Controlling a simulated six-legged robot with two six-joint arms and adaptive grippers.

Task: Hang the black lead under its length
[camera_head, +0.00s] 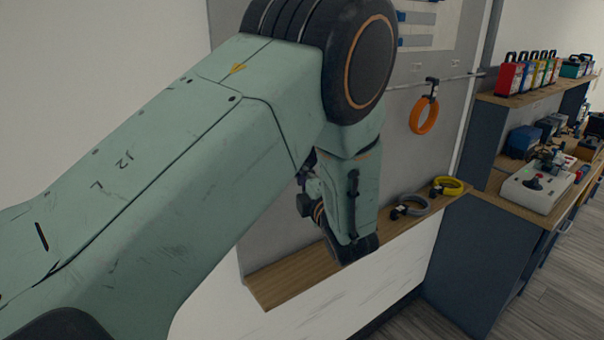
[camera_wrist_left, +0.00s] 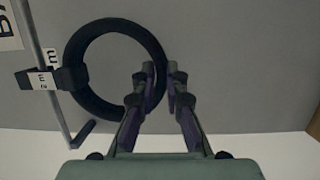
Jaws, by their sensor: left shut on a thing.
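The black lead (camera_wrist_left: 112,24) is a coiled ring in the left wrist view, with a dark strap block (camera_wrist_left: 72,78) on its left side. My left gripper (camera_wrist_left: 161,75) is shut on the ring's right side. The block overlaps a grey rod (camera_wrist_left: 31,40) with a bent dark end; I cannot tell whether the lead hangs on it. A small white tag (camera_wrist_left: 42,82) shows there. In the head view my left arm comes in from the left and its wrist hides the fingers and the black lead. My right gripper is out of view.
An orange lead (camera_head: 424,115) hangs from the wall rail (camera_head: 455,79). A grey lead (camera_head: 414,204) and a yellow lead (camera_head: 449,186) lie on the narrow wooden ledge (camera_head: 300,283). A bench with coloured cases (camera_head: 509,78) and a controller box (camera_head: 533,190) stands at right.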

